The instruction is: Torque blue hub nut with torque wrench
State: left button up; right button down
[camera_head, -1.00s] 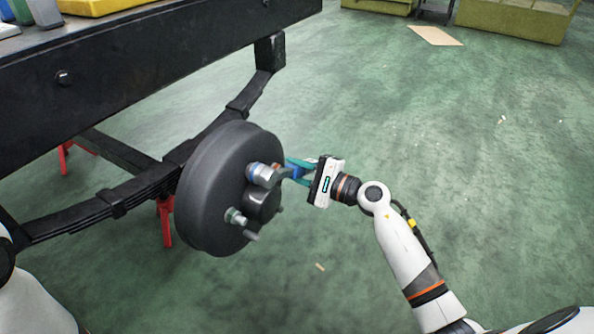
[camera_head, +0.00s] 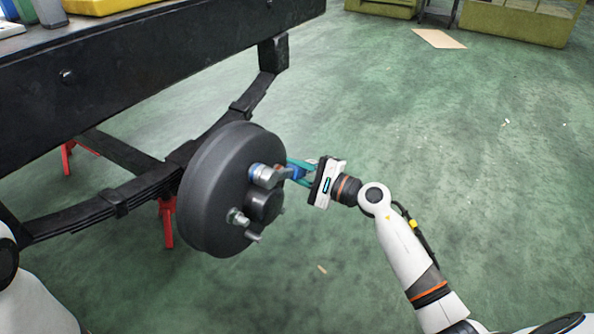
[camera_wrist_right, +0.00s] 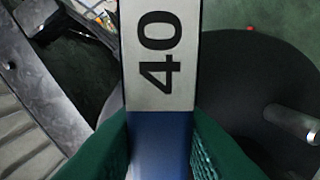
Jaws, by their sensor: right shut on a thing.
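The torque wrench (camera_head: 270,174) has a grey head at the upper stud of the black hub drum (camera_head: 212,200). My right gripper (camera_head: 300,172) is shut on the wrench's blue part, just right of the drum. In the right wrist view the wrench (camera_wrist_right: 160,60) shows a pale face marked "40" and a blue section between my green fingers (camera_wrist_right: 160,150). My left gripper is not in view; only part of my left arm shows.
A silver nut (camera_head: 238,217) sits on a lower stud, and a bare stud (camera_head: 252,237) sticks out below. The dark chassis rail (camera_head: 150,70) and leaf spring (camera_head: 110,200) lie left and above. Red stands (camera_head: 168,222) are underneath.

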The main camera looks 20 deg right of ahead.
jog(key=shift+r, duration=0.1)
jog(key=shift+s+a+f+m+p, duration=0.2)
jog(key=shift+s+a+f+m, duration=0.15)
jog(key=shift+f+m, duration=0.3)
jog(key=shift+s+a+f+m+p, duration=0.2)
jog(key=shift+a+f+m, duration=0.15)
jog(key=shift+f+m, duration=0.3)
jog(key=shift+r, duration=0.1)
